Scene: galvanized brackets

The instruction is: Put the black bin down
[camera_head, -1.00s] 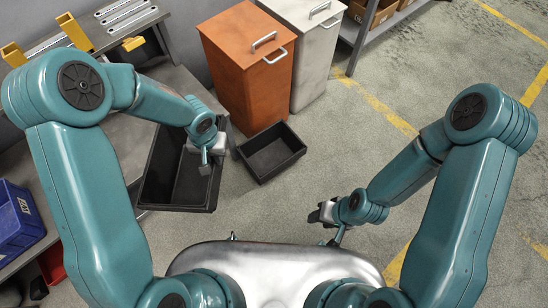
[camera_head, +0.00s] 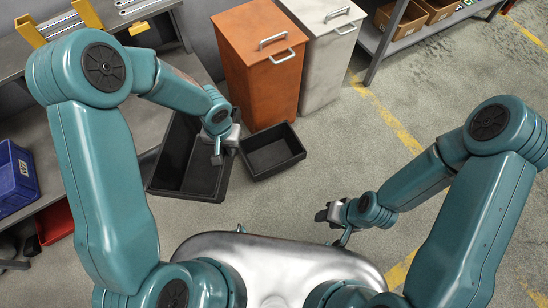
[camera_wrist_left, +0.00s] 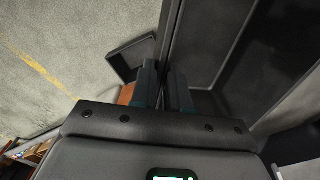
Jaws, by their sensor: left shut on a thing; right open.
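A large black bin (camera_head: 203,178) is held by my left gripper (camera_head: 217,157) at its right-hand wall, left of the middle of the head view. In the left wrist view the jaws (camera_wrist_left: 165,92) are shut on the wall of this large black bin (camera_wrist_left: 205,45). Part of the bin is hidden behind my left arm. I cannot tell whether its base touches anything. A smaller black bin (camera_head: 272,152) sits on the floor just right of it. My right gripper (camera_head: 327,215) is open and empty over the floor.
An orange lidded bin (camera_head: 258,75) and a white lidded bin (camera_head: 322,60) stand behind. A grey bench (camera_head: 62,125) is at left, with a blue crate (camera_head: 15,180) and a red bin (camera_head: 55,222). Shelving (camera_head: 400,40) stands at back right. Open floor lies at right.

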